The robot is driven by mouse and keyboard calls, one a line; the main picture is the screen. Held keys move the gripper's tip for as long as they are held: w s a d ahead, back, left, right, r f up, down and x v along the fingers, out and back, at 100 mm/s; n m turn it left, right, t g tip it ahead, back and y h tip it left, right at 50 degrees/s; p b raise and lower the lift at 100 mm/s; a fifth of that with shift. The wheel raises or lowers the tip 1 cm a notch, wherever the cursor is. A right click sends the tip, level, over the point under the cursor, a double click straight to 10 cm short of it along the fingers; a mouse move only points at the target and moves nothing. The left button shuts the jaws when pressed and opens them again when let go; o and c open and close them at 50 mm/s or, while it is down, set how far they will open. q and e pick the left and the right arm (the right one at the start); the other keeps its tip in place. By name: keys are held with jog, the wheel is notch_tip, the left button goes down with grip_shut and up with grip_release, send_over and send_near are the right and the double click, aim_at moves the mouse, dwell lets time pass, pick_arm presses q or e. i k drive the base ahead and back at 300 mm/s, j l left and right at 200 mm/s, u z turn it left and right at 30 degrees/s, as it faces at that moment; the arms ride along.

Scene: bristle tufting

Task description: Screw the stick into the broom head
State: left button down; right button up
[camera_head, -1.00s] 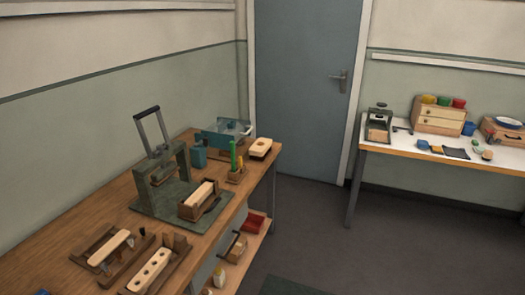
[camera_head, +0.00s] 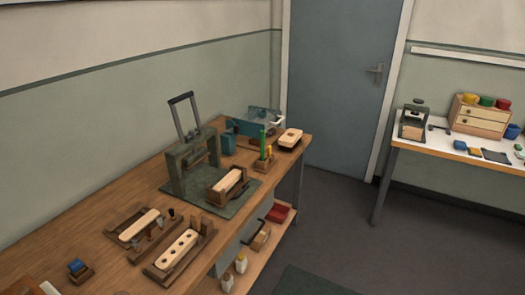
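No stick shows in the head view. Several pale wooden blocks that may be broom heads are on the long wooden workbench (camera_head: 110,215). One block with several dark holes (camera_head: 177,250) lies in a wooden holder near the front. Another block (camera_head: 227,181) sits in a holder at the press, and one (camera_head: 290,138) lies at the bench's far end. I cannot tell which block is the task's broom head. Neither of my grippers is in view.
A green press (camera_head: 190,160) with a tall lever stands on the bench. A blue bin (camera_head: 252,120) stands behind it. Under the bench is a shelf with a red box (camera_head: 279,212). A white table (camera_head: 450,152) stands at the right.

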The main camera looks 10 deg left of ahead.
aim_at(290, 139)
jog(key=i+l, duration=0.2)
jog(key=i, duration=0.25)
jog(key=i+l, duration=0.2)
jog(key=i, duration=0.25)
jog(key=i+l, duration=0.2)
jog(key=i, duration=0.25)
jog(key=i+l, duration=0.2)
jog(key=i, duration=0.25)
jog(key=i+l, duration=0.2)
jog(key=i, duration=0.25)
